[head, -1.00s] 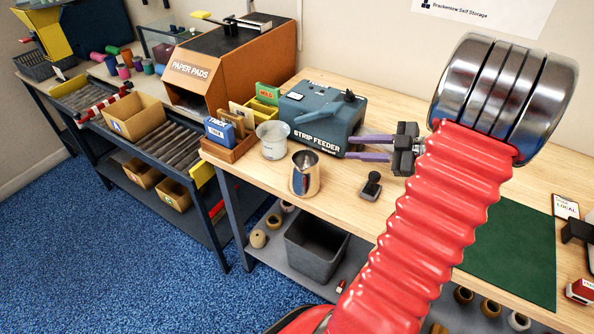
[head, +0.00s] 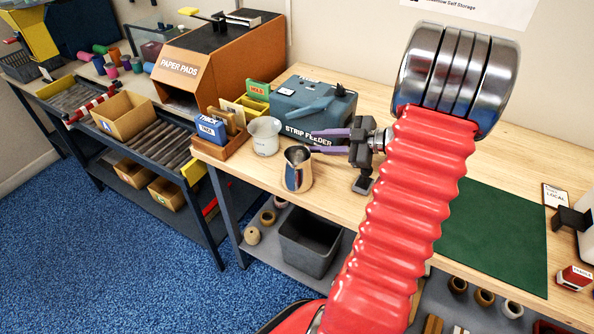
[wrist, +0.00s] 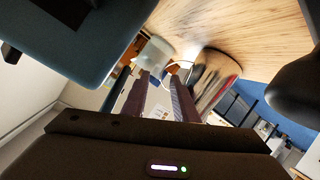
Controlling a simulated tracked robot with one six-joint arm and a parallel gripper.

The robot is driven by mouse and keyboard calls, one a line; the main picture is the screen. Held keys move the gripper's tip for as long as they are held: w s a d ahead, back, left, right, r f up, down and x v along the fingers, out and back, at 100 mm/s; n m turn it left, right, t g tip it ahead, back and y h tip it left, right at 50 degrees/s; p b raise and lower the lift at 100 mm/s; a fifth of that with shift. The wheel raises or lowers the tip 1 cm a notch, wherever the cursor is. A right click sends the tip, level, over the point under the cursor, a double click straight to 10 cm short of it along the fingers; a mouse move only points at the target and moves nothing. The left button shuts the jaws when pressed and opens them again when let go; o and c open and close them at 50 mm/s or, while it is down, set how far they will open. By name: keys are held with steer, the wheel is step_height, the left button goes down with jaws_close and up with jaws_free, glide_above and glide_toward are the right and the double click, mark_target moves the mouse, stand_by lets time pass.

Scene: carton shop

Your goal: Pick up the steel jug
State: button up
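The steel jug (head: 297,172) stands upright on the wooden worktop near its front edge, in front of the strip feeder. In the wrist view the jug (wrist: 216,82) shows just beyond and to the right of my fingertips. My gripper (head: 311,142) is open, with two purple fingers apart and pointing left. In the head view its tips overlap or come very near the jug's rim; I cannot tell whether they touch. In the wrist view my gripper (wrist: 164,78) has nothing visibly held between its fingers.
The blue strip feeder (head: 312,105) stands close behind my fingers. A whitish cup (head: 264,137) stands left of the jug, beside a brown tray of small boxes (head: 226,146). A black-handled stamp (head: 363,184) is right of the jug. A green mat (head: 495,240) lies clear at the right.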

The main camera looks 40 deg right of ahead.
mark_target(303, 143)
steer(key=shift+w, duration=0.15)
steer(key=shift+a+x, duration=0.25)
steer(key=shift+x, duration=2.35)
steer(key=shift+f, duration=0.1)
steer(key=shift+c, duration=0.6)
jaws_close()
